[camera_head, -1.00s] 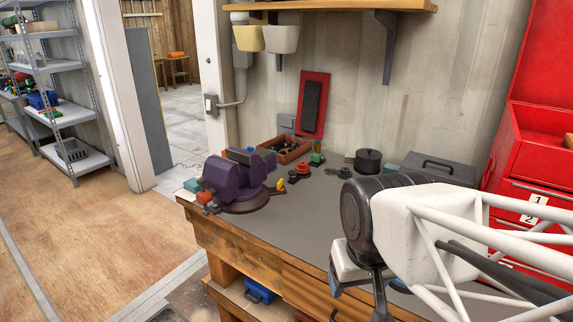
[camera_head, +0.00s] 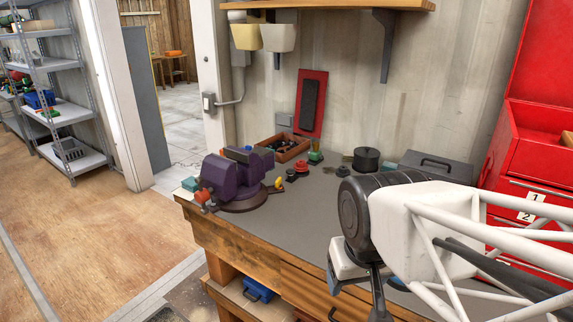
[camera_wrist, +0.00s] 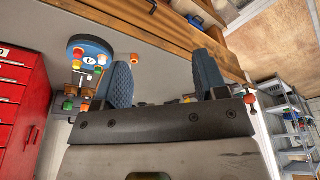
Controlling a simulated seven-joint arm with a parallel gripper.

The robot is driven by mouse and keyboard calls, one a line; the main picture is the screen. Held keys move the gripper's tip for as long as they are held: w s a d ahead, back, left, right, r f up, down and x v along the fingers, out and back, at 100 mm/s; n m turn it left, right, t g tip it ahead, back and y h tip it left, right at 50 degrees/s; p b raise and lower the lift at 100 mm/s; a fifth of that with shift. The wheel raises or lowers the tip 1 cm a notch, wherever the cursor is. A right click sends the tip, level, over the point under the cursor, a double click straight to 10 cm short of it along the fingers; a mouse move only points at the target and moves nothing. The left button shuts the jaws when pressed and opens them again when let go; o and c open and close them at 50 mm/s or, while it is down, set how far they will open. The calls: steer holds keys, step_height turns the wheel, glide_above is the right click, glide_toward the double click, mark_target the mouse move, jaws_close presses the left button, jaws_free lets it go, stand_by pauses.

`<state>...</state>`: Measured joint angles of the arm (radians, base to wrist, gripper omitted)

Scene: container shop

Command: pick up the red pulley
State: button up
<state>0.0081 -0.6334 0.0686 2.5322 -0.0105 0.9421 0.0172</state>
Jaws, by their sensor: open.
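A small red piece (camera_head: 302,167), which looks like the red pulley, lies on the grey bench top (camera_head: 290,215) behind the vise, in the head view. It is too small there to make out its shape. My gripper (camera_head: 360,284) is at the front right of the bench, well apart from the red piece and nearer the camera. In the wrist view my gripper (camera_wrist: 164,75) has its two blue ribbed fingers spread, with nothing held between them. I cannot pick out the red pulley surely in the wrist view.
A purple vise (camera_head: 232,178) stands at the bench's left end. A wooden tray (camera_head: 294,155), a green piece (camera_head: 315,157), a black round pot (camera_head: 366,159) and a grey case (camera_head: 436,165) line the back. A red cabinet (camera_head: 530,190) stands right. The bench middle is clear.

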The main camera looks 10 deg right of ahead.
mark_target(305, 163)
stand_by(0.3)
steer(key=shift+o, duration=1)
